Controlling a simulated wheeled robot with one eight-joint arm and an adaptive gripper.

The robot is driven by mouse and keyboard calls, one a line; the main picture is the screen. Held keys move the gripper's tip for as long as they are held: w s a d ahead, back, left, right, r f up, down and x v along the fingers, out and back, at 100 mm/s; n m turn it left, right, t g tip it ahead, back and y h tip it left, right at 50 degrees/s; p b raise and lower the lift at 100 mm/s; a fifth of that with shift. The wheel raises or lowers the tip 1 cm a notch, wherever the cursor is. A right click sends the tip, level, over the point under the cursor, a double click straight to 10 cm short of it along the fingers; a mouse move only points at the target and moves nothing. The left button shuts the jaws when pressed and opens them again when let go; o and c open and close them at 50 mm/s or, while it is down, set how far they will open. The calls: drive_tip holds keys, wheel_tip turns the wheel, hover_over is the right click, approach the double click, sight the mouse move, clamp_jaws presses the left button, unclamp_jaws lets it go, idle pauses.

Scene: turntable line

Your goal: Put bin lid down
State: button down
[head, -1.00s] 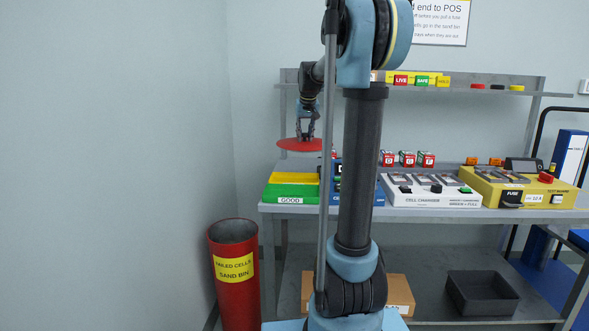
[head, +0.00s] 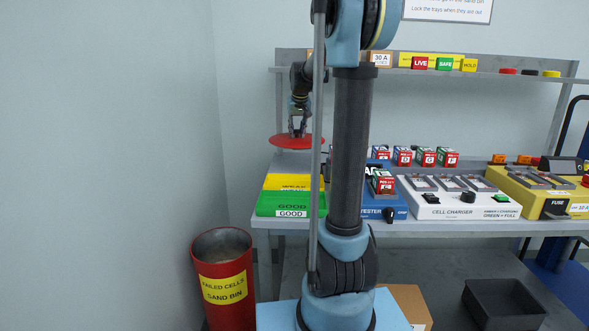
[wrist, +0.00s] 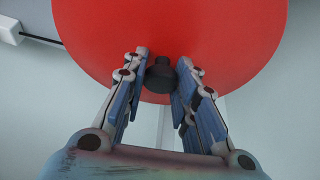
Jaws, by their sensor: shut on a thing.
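The bin lid (head: 283,142) is a flat red disc, held level in the air above the left end of the bench. My gripper (head: 298,131) is above it, shut on its knob. In the wrist view the lid (wrist: 215,40) fills the top, and its dark knob (wrist: 160,76) sits between the two fingers of my gripper (wrist: 162,82). The red sand bin (head: 224,308) stands on the floor at lower left, labelled "FAILED CELLS SAND BIN". Its top is open and grey sand shows inside. The lid is up and to the right of the bin, well apart from it.
The bench holds a green "GOOD" tray (head: 270,205), a yellow tray (head: 285,180), a blue tester (head: 393,202) and a white cell charger (head: 455,210). A black crate (head: 500,300) sits lower right. The wall left of the bin is clear.

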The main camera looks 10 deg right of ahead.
sight(298, 141)
drive_tip(key=shift+w+f, duration=0.2)
drive_tip(key=shift+f, duration=5.5)
drive_tip(key=c, duration=1.3)
unclamp_jaws()
drive_tip(key=shift+r, duration=0.1)
drive_tip(key=v, duration=1.2)
drive_tip(key=shift+s, duration=0.1)
